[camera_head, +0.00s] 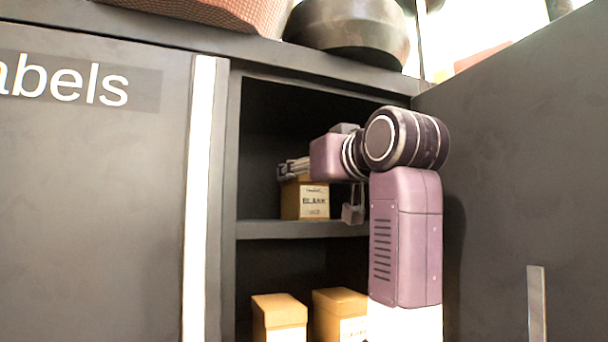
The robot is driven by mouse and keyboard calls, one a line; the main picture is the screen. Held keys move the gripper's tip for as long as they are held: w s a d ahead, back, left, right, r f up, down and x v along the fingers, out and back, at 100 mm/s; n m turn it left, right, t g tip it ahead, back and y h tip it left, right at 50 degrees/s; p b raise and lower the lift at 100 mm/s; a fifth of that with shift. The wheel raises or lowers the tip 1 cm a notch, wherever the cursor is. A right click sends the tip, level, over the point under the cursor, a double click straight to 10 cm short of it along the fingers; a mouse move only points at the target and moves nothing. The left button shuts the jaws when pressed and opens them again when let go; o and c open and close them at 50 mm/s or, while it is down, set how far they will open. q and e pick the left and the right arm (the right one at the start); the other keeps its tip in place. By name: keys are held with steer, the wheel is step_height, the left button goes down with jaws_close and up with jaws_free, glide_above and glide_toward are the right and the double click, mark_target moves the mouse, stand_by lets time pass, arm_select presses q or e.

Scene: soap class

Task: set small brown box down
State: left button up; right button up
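A small brown box (306,201) with a white label reading "BLANK" stands upright on the middle shelf (290,230) of the open cabinet. My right gripper (322,188) reaches into the cabinet from the right, at the box's upper part. One finger shows at the box's top left, the other hangs to the right of the box with a visible gap. The fingers are spread wide, so the gripper looks open around the box. Part of the box's top is hidden by the gripper. My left gripper is not in view.
Two more brown boxes, one on the left (279,317) and one on the right (340,314), stand in the lower compartment. The open door (520,150) is close to my arm on the right. A dark round pot (350,30) sits on the cabinet top.

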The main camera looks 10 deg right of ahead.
steer(key=shift+s, duration=0.1)
steer(key=o, duration=1.3)
steer(key=shift+c, duration=0.2)
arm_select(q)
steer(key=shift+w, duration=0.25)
arm_select(e)
steer(key=shift+s, duration=0.1)
steer(key=s+b, duration=0.2)
steer(key=s, duration=0.1)
steer(key=s+d+b, duration=0.1)
steer(key=s+b, duration=0.1)
steer(key=s, duration=0.2)
steer(key=s+d+b, duration=0.1)
steer(key=s+b, duration=0.1)
steer(key=s, duration=0.1)
steer(key=shift+s, duration=0.25)
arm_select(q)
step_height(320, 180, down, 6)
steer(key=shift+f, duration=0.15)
arm_select(e)
steer(key=shift+s+d, duration=0.15)
steer(key=shift+s, duration=0.4)
